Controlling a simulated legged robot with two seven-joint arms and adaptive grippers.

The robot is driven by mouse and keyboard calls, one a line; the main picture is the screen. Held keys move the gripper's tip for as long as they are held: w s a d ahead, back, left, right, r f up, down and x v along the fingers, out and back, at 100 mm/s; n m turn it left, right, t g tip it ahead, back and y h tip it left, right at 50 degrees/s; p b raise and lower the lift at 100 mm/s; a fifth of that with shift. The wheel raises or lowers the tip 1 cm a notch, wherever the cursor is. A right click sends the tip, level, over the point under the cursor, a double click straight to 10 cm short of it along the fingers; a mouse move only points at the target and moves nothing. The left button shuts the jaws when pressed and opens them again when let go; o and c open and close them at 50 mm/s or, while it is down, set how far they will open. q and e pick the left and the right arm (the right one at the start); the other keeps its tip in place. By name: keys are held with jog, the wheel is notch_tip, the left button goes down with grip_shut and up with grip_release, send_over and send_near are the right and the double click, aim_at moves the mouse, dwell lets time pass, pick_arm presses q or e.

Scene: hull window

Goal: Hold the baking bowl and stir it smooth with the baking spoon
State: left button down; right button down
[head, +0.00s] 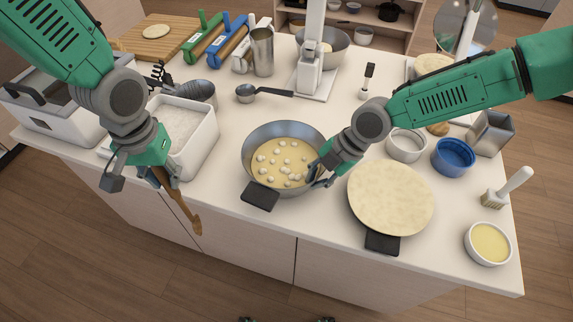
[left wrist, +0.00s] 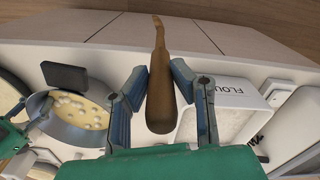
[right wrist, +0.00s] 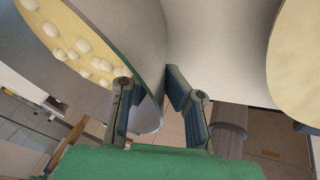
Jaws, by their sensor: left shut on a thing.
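The baking bowl (head: 252,146) is a grey metal bowl on the counter, holding pale yellow batter with several white lumps. It also shows in the left wrist view (left wrist: 62,128) and the right wrist view (right wrist: 137,30). My left gripper (head: 152,180) is shut on the handle of the wooden baking spoon (head: 186,212), off the counter's front edge, left of the bowl. The spoon (left wrist: 161,85) points down and away from the gripper. My right gripper (head: 318,176) is at the bowl's right rim. Its fingers (right wrist: 148,90) are apart, with the bowl wall between them.
A pale round flatbread on a pan (head: 391,197) lies close right of the bowl. A white flour bin (head: 200,147) stands left. A blue bowl (head: 454,157), a white bowl (head: 406,146) and a bowl of yellow liquid (head: 488,243) are at right. A ladle (head: 262,93) lies behind.

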pick_arm(q)
jog(key=s+a+r+n, duration=0.2)
jog(key=s+a+n, duration=0.1)
jog(key=s, duration=0.6)
jog(key=w+d+r+m, duration=0.3)
jog(key=w+d+r, duration=0.2)
jog(key=w+r, duration=0.55)
jog(key=w+d+r+m, duration=0.4)
jog(key=w+r, duration=0.6)
jog(key=r, duration=0.1)
jog(key=w+d+f+n, duration=0.1)
jog(key=d+n, duration=0.2)
jog(key=d, duration=0.6)
jog(key=w+d+f+n, duration=0.2)
jog(key=d, duration=0.7)
notch_tip(320, 180, down, 11)
jog(key=shift+s, duration=0.25)
jog(key=shift+r, duration=0.15)
